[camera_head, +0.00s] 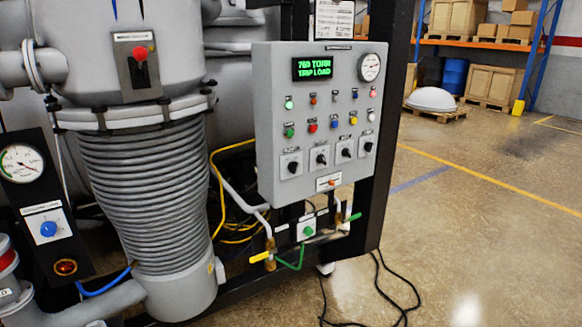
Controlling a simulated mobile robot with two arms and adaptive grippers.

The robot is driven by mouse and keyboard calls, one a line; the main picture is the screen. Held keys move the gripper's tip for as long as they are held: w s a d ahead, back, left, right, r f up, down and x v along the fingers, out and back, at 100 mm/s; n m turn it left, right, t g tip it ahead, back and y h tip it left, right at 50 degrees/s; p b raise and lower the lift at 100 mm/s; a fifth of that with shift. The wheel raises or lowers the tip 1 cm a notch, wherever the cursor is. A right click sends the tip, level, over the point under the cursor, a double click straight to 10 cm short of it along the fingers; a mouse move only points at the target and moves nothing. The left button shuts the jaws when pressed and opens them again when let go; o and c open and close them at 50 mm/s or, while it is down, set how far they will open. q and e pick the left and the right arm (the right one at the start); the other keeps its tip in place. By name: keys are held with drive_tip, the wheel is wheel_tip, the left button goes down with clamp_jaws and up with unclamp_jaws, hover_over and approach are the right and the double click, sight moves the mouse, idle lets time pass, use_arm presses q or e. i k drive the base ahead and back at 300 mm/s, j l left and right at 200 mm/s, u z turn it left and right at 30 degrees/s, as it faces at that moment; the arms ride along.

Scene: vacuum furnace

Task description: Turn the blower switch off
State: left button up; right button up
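A grey control panel (262,110) faces me in the middle of the view. Along its lower part is a row of several black rotary switches on pale plates, from the leftmost switch (292,167) to the rightmost switch (368,147). Their labels are too small to read, so I cannot tell which one is the blower switch or how it is set. A green display (313,68) at the top reads what looks like "760 TORR TRIP LOAD". Neither of my grippers is in view.
A ribbed grey bellows column (150,190) stands left of the panel. A black gauge plate (45,250) with a blue knob (48,229) is at far left. Valves and hoses hang below the panel. Black cables (385,290) lie on the floor. The floor to the right is open.

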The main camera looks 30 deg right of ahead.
sight(293, 166)
drive_tip(key=i+l+u, duration=0.2)
drive_tip(key=l, duration=1.1)
drive_tip(key=l+u, duration=0.15)
drive_tip(key=l, duration=1.1)
